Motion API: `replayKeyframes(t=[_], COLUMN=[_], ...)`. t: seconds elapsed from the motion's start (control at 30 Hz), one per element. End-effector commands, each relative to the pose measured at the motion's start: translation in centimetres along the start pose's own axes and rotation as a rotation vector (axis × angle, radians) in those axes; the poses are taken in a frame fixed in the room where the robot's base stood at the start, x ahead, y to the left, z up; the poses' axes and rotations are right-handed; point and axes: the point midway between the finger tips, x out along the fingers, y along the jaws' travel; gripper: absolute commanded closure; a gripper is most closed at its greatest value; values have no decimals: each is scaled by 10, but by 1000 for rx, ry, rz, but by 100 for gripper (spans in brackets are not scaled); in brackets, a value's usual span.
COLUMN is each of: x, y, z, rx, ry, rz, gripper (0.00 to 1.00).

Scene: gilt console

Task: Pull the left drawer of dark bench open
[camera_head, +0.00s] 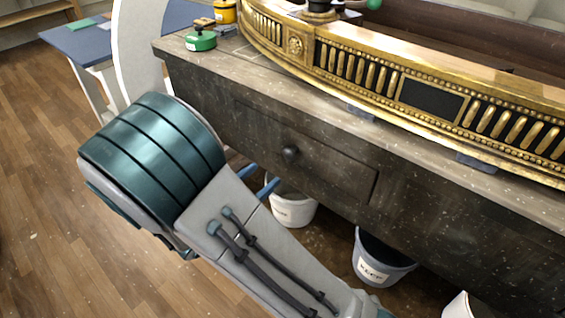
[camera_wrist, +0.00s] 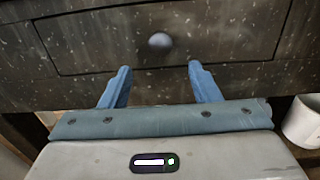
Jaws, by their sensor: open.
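The dark bench (camera_head: 430,195) runs across the head view with a gilt piece on its top. Its left drawer (camera_head: 330,170) is flush with the front and looks closed. The drawer has one round dark knob (camera_head: 290,153), which also shows in the wrist view (camera_wrist: 160,41). My gripper (camera_wrist: 160,68) is open, with its two blue fingers apart and pointing at the drawer front. The knob lies ahead of the gap between the fingertips, a little above them in the wrist view, and nothing is between the fingers. In the head view my arm hides most of the gripper; blue fingers (camera_head: 259,180) show below the knob.
A gilt console rail (camera_head: 400,85) lies along the bench top. A green pot (camera_head: 200,40) and a yellow container (camera_head: 225,12) stand at its left end. A white bucket (camera_head: 293,208) and a grey bucket (camera_head: 380,262) stand under the bench. Wooden floor is clear at left.

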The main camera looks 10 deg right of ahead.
Motion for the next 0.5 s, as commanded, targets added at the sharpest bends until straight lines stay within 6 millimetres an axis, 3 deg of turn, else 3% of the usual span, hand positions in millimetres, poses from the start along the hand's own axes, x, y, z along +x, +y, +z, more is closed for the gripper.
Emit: replayKeyframes(t=[0.2, 0.5], x=[48, 82], y=[-1, -1], z=[-2, -1], rx=[1, 1], ry=[1, 1], rz=[-5, -2], gripper=[43, 43])
